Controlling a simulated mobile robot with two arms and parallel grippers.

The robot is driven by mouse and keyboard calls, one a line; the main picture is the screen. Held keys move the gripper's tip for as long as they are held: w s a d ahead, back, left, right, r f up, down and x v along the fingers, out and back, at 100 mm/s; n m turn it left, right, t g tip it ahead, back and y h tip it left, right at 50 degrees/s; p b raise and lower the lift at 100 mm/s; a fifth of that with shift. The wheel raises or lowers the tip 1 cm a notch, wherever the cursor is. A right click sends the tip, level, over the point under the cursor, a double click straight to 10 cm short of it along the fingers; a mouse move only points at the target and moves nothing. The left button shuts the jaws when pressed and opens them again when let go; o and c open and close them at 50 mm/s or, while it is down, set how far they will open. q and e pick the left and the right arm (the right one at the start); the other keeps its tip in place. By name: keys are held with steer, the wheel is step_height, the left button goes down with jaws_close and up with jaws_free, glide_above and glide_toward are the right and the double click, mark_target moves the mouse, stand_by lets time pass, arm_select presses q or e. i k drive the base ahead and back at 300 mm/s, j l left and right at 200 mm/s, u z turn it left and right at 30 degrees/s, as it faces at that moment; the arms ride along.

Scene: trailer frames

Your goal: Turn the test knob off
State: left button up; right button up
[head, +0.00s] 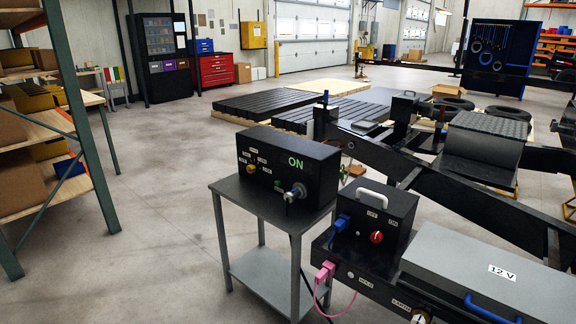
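A black tester box (278,165) stands on a small grey metal cart (222,190) in the middle of the head view. Its front shows a lit green "ON" (295,162). A brass-coloured knob (251,168) sits on the left of that face, with small white labels around it that are too small to read surely. A silver round fitting (295,193) is at the lower right of the face. A smaller black box (385,212) to the right carries a red knob (376,237) under small white labels. Neither gripper is in view.
A blue plug (340,223) and a pink plug (325,271) with its cable are near the cart's right side. A grey box marked "12 V" (490,275) and a black trailer frame (455,195) fill the right. Shelving (80,110) stands left. Floor left of the cart is clear.

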mark_target(251, 168)
steer(key=z, duration=0.4)
steer(key=i+j+z, duration=0.15)
steer(key=z, duration=0.2)
steer(key=i+j+z, duration=0.15)
steer(key=j+z, duration=0.2)
steer(key=i+j+z, duration=0.1)
steer(key=j+z, duration=0.25)
